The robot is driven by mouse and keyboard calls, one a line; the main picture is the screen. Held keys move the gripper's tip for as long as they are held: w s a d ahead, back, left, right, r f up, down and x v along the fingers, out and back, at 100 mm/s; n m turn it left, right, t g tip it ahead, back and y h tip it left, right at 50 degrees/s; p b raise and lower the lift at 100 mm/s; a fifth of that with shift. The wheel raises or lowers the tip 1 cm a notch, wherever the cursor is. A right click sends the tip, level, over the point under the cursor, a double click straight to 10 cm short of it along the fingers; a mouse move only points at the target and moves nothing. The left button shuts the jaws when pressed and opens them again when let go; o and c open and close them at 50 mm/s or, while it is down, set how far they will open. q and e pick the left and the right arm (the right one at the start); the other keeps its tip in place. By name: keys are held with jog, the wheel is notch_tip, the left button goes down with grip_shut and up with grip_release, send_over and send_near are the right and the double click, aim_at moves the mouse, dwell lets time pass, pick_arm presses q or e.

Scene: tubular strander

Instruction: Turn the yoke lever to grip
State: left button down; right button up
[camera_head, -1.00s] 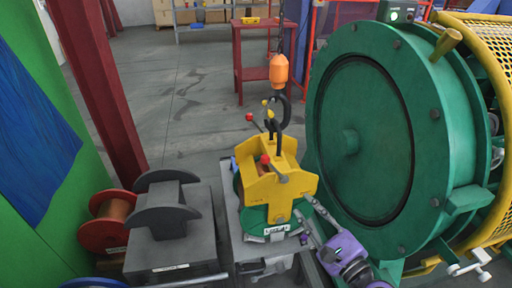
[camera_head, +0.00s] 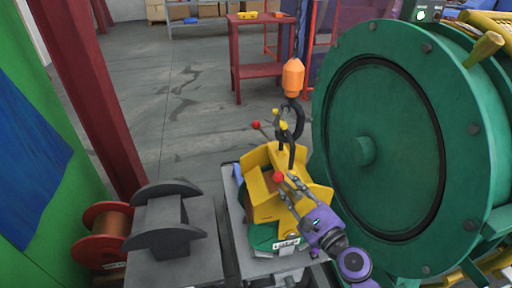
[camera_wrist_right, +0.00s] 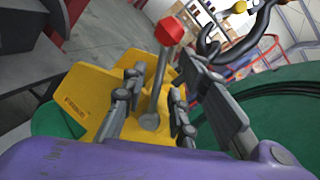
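The yellow yoke (camera_head: 262,190) sits over a green round part (camera_head: 262,237) on a grey stand, below a black hook (camera_head: 291,122). Its grey yoke lever (camera_wrist_right: 158,80) ends in a red knob (camera_wrist_right: 170,31); the knob also shows in the head view (camera_head: 279,177). My right gripper (camera_head: 291,184) reaches in from the lower right, beside the lever. In the right wrist view the gripper's fingers (camera_wrist_right: 163,78) are apart, with the lever standing between them; a gap shows on each side. My left gripper is out of view.
A large green drum (camera_head: 385,150) stands close on the right of the yoke. A dark grey cradle (camera_head: 165,225) and an orange-brown spool (camera_head: 103,232) are at left. An orange hoist block (camera_head: 293,78) hangs above. A red table (camera_head: 258,70) stands behind on open floor.

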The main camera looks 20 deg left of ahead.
jog(key=shift+x, duration=1.1)
jog(key=shift+c, duration=0.4)
grip_shut()
jog(key=shift+f, duration=0.1)
